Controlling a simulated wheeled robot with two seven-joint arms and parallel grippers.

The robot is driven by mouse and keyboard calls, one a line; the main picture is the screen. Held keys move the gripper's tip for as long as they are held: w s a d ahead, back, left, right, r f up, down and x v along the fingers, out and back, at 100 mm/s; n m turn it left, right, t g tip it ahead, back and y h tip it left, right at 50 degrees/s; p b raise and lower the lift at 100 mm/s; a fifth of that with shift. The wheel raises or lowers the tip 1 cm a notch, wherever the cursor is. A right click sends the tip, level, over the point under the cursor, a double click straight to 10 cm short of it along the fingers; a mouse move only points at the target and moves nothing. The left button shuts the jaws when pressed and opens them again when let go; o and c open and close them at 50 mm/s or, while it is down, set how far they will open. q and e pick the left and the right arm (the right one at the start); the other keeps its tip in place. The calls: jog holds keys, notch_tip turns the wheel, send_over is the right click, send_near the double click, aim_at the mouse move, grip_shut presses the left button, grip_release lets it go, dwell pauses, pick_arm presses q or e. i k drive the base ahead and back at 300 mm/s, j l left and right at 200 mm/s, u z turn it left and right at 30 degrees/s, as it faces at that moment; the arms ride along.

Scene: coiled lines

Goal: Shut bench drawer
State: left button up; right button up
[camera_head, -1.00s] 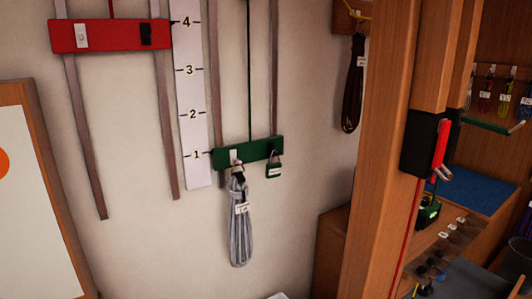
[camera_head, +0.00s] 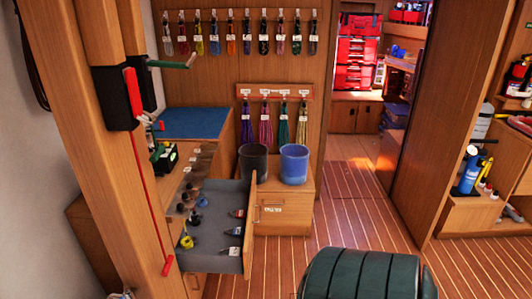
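The bench drawer (camera_head: 216,208) stands pulled out from the wooden bench (camera_head: 207,148) left of centre. Its front panel (camera_head: 250,222) faces right, over the planked floor. Several small metal and dark pieces and a yellow item lie on its grey lining. The wooden post in front hides part of the bench. Neither of my grippers is in view.
A wooden post (camera_head: 92,165) with a red lever stands at the left. Two buckets (camera_head: 294,164) stand on a low cabinet (camera_head: 298,207) behind the drawer. A dark green ribbed object (camera_head: 362,275) is at the bottom. The planked floor (camera_head: 350,210) is clear at centre right.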

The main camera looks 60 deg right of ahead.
aim_at(224, 197)
jog(key=z, duration=1.65)
jog(key=i+l, duration=0.25)
jog(key=l, duration=0.15)
jog(key=i+l, duration=0.2)
jog(key=l, duration=0.15)
